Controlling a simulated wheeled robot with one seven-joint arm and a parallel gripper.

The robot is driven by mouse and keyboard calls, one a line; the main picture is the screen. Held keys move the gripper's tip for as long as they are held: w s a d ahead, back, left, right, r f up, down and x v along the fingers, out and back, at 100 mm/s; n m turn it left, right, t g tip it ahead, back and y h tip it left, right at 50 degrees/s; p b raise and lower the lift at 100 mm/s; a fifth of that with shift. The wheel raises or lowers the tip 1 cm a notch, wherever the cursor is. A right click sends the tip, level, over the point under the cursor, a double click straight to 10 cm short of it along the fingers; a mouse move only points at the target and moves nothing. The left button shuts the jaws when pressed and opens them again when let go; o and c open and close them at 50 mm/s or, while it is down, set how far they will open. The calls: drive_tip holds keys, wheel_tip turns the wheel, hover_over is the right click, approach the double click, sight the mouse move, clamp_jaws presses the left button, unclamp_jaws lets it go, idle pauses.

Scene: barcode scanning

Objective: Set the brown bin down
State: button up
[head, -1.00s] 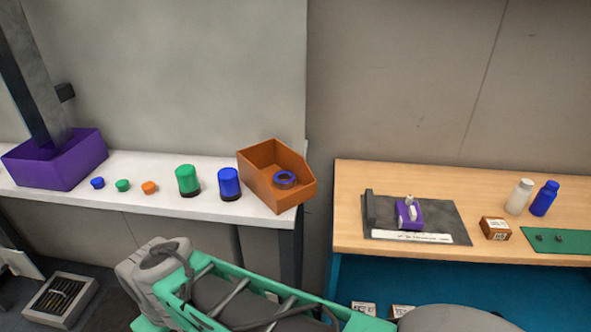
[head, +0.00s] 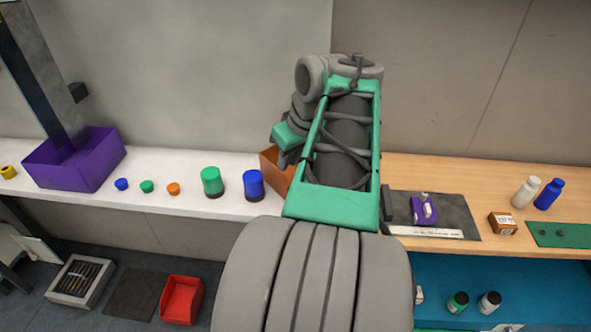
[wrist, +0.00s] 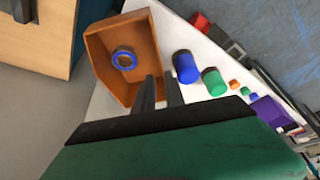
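The brown bin (head: 270,165) stands on the white table at its right end, mostly hidden behind my arm in the head view. The wrist view shows the bin (wrist: 98,58) from above, with a blue ring (wrist: 124,59) inside. My gripper (wrist: 159,80) has its two dark fingers apart, at the bin's wall on the side toward the blue cylinder. One finger shows over the bin's inside and the other beyond the wall. I cannot tell whether they touch the wall. My fingertips are hidden in the head view.
On the white table (head: 215,160) stand a blue cylinder (head: 253,184), a green cylinder (head: 212,181), small coloured caps and a purple bin (head: 90,165). The wooden table (head: 440,172) at right holds a grey mat, a small box and bottles.

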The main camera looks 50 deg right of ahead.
sight(275, 189)
drive_tip(key=x, duration=1.1)
drive_tip(key=shift+a+f, duration=0.2)
drive_tip(key=shift+f, duration=0.1)
drive_tip(key=shift+c, duration=0.3)
clamp_jaws()
drive_tip(key=shift+r, duration=0.15)
idle(0.5)
